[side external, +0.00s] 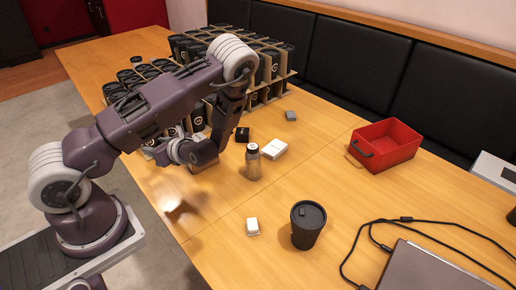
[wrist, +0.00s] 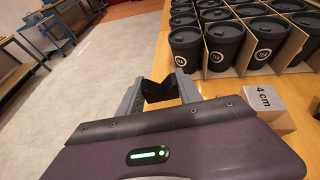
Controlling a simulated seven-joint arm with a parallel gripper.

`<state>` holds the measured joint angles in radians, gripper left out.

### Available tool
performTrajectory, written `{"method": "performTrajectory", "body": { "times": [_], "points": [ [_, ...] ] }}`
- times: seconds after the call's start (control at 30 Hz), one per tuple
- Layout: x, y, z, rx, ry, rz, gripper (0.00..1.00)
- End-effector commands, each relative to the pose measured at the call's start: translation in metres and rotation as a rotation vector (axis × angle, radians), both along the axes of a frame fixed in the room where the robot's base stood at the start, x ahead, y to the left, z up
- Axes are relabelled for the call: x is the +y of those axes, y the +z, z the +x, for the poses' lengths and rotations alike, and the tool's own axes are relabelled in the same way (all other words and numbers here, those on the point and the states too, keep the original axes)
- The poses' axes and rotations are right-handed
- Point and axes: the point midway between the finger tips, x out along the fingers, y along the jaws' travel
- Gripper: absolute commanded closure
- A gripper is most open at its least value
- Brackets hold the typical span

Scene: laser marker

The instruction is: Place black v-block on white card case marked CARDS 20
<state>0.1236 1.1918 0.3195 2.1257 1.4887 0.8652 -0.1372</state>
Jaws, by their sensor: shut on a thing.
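My gripper (wrist: 161,92) is shut on the black v-block (wrist: 160,90) in the wrist view, with one grey finger on each side and the V notch facing up. In the side external view my wrist is low over the left part of the table, beside the cup crate, and hides the fingers and the block. A flat white box (side external: 274,149), which looks like the card case, lies on the table to the right of my wrist; its marking is too small to read. The case does not show clearly in the wrist view.
A divided crate with black cups (wrist: 231,45) and a 4 cm block (wrist: 265,101) are close on the right. A red bin (side external: 385,147) stands farther right.

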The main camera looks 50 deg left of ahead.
Motion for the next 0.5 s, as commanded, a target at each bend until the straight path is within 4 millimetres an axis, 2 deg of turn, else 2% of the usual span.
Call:
{"method": "performTrajectory", "body": {
  "times": [0.1, 0.2, 0.37, 0.5],
  "points": [
    [0.0, 0.03, 0.001, -0.005, 0.001, -0.001, 0.99],
    [0.0, 0.047, 0.003, -0.005, 0.004, 0.0, 0.99],
    [0.002, 0.038, 0.031, -0.004, 0.036, 0.003, 0.99],
    [0.0, 0.031, 0.071, -0.006, 0.028, 0.004, 0.99]
  ]
}}
